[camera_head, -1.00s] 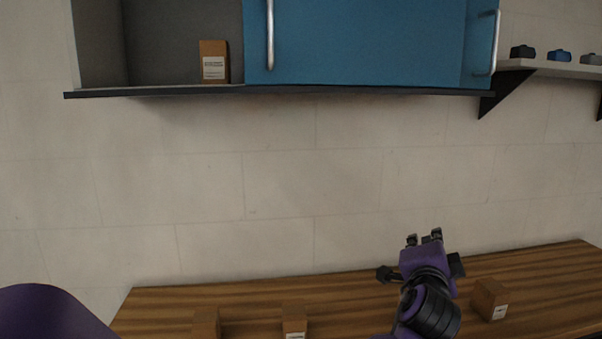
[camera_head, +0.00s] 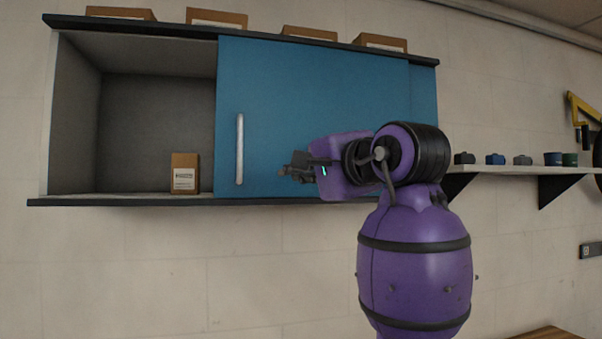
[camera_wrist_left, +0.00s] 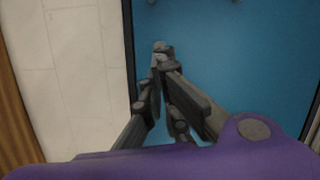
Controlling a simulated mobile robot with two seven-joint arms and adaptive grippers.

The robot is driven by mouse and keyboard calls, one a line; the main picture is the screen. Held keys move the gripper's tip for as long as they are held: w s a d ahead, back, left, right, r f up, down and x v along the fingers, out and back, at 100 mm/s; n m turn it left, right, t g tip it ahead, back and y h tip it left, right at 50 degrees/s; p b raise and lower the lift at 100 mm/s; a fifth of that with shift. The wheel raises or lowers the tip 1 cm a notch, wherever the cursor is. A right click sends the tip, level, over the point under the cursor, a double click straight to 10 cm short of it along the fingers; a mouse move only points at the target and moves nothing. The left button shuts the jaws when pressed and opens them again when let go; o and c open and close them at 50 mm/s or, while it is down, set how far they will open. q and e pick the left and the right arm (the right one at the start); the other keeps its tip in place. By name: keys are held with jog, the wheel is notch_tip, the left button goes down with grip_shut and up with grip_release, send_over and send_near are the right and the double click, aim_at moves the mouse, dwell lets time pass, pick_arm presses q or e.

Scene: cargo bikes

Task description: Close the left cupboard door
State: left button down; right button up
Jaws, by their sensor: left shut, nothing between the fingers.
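The wall cupboard (camera_head: 330,201) has a blue left sliding door (camera_head: 300,90) with an upright silver handle (camera_head: 240,150) near its left edge. The cupboard's left compartment (camera_head: 150,125) stands open beside that edge. My left gripper (camera_head: 284,171) is in front of the door's lower part, right of the handle, fingers pointing left. In the left wrist view the gripper (camera_wrist_left: 161,50) is shut and empty over the blue door (camera_wrist_left: 240,60). I cannot tell whether it touches the door. My arm hides the cupboard's lower right part. My right gripper is not in view.
A brown box (camera_head: 185,172) stands in the open compartment. Several cardboard boxes (camera_head: 217,18) lie on top of the cupboard. A shelf (camera_head: 520,170) with small items is on the right. A wooden surface (camera_head: 545,333) shows at the lower right. The wall below the cupboard is clear.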

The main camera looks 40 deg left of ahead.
aim_at(260, 180)
pick_arm(q)
jog(key=x, duration=0.6)
jog(key=shift+s+r, duration=0.1)
jog(key=shift+s+a+f+p, duration=0.2)
jog(key=shift+s+a+p, duration=0.1)
jog(key=shift+s+a, duration=0.8)
jog(key=shift+s+a+f, duration=0.15)
jog(key=shift+s+a, duration=0.15)
jog(key=shift+a, duration=0.1)
jog(key=shift+d, duration=0.1)
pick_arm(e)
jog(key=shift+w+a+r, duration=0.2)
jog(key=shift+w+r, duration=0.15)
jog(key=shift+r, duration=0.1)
pick_arm(q)
jog(key=shift+f, duration=0.1)
